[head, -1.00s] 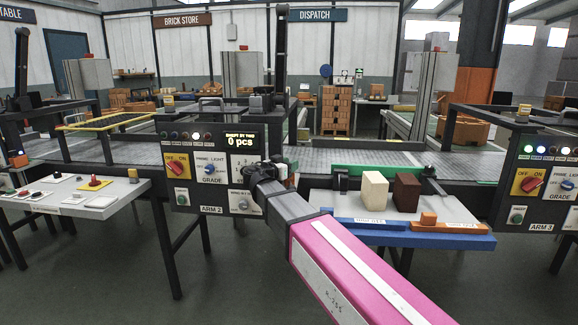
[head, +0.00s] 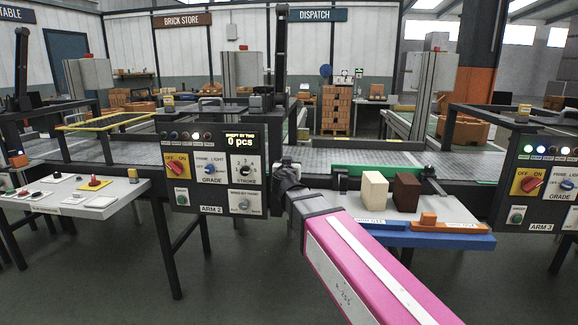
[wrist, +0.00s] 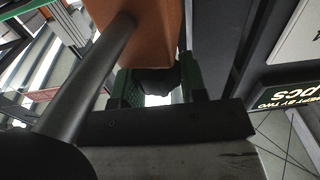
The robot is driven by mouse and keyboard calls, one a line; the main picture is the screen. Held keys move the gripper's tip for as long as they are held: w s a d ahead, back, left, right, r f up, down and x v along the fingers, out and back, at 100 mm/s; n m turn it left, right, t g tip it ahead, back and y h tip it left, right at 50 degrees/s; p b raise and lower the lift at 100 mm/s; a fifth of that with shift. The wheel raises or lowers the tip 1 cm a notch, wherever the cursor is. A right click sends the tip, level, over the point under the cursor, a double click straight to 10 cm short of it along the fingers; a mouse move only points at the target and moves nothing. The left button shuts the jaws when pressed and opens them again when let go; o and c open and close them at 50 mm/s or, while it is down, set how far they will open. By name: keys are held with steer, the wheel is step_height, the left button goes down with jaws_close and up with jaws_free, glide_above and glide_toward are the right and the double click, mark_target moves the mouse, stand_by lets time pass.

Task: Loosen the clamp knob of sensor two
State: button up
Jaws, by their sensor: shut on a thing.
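My gripper (wrist: 158,88) shows in the wrist view as two green-padded fingers shut on a dark knob (wrist: 156,78), which looks like the clamp knob. An orange-brown block (wrist: 140,35), possibly part of the sensor, sits just above the knob. A grey rod (wrist: 92,78) runs diagonally past its left side. In the head view my gripper (head: 287,167) is at the belt's near edge, right of the ARM 2 panel (head: 222,210). My arm largely hides the sensor and knob there. How far the knob is turned cannot be told.
The ARM 2 panel stands close left of my gripper; its display (head: 240,141) reads 0 pcs. A side table (head: 130,196) stands at left.

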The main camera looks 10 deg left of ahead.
stand_by(0.4)
steer(key=o, duration=0.9)
steer(key=shift+o, duration=0.2)
steer(key=s, duration=1.1)
steer(key=shift+d, duration=0.15)
